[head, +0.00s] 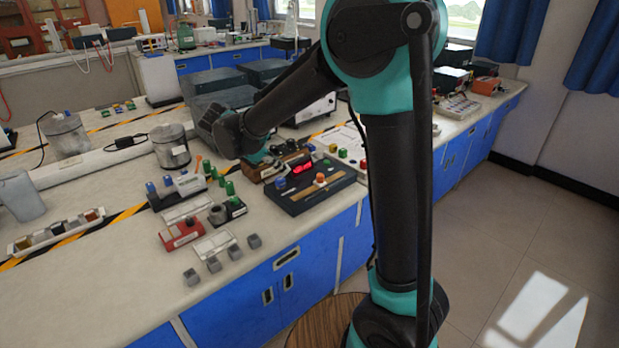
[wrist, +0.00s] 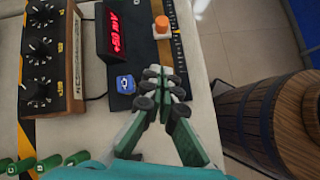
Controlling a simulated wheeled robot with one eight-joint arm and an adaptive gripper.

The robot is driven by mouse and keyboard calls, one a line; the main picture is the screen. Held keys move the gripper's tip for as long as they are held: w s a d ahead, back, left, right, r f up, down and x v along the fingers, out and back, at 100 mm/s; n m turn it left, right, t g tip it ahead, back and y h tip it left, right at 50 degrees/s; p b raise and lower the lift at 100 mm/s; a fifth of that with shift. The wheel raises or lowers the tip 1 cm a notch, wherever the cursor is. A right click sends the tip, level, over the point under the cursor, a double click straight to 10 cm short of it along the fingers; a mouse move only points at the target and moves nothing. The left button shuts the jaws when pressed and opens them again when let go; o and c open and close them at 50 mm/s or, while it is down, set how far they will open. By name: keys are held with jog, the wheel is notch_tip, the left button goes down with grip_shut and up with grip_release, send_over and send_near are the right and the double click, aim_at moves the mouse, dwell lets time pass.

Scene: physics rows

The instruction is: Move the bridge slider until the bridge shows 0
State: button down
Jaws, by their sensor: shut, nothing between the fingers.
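The bridge is a dark flat box (head: 310,190) near the bench's front edge. Its red display (head: 302,168) also glows in the wrist view (wrist: 115,33), rotated; it seems to read about +50, but the digits are small. The slider's orange knob (head: 320,177) sits on a tan strip (head: 318,188). In the wrist view the knob (wrist: 162,24) is beyond my fingertips, apart from them. My gripper (wrist: 164,78) is shut and empty over the box, beside the blue knob (wrist: 125,84). In the head view my arm mostly hides the gripper.
A wooden box with several black dials (wrist: 38,55) stands left of the bridge in the wrist view. Green terminals (wrist: 48,162) are at lower left. Small grey blocks (head: 214,264) lie along the bench front.

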aim_at(317, 181)
jog(key=d+f, duration=0.1)
jog(key=f, duration=0.1)
jog(key=w+d+f+n, duration=0.1)
jog(key=d+f, duration=0.1)
jog(key=w+d+f+n, duration=0.1)
jog(key=d+f, duration=0.1)
jog(key=f, duration=0.1)
jog(key=shift+w+h, duration=0.1)
jog(key=shift+h, duration=0.2)
jog(key=shift+w+d, duration=0.3)
jog(key=shift+d, duration=0.3)
jog(key=shift+w+d, duration=0.25)
jog(key=shift+d, duration=0.3)
jog(key=shift+w+d, duration=0.35)
jog(key=shift+d, duration=0.3)
jog(key=shift+w+d, duration=0.5)
jog(key=shift+d, duration=0.25)
jog(key=shift+a, duration=0.1)
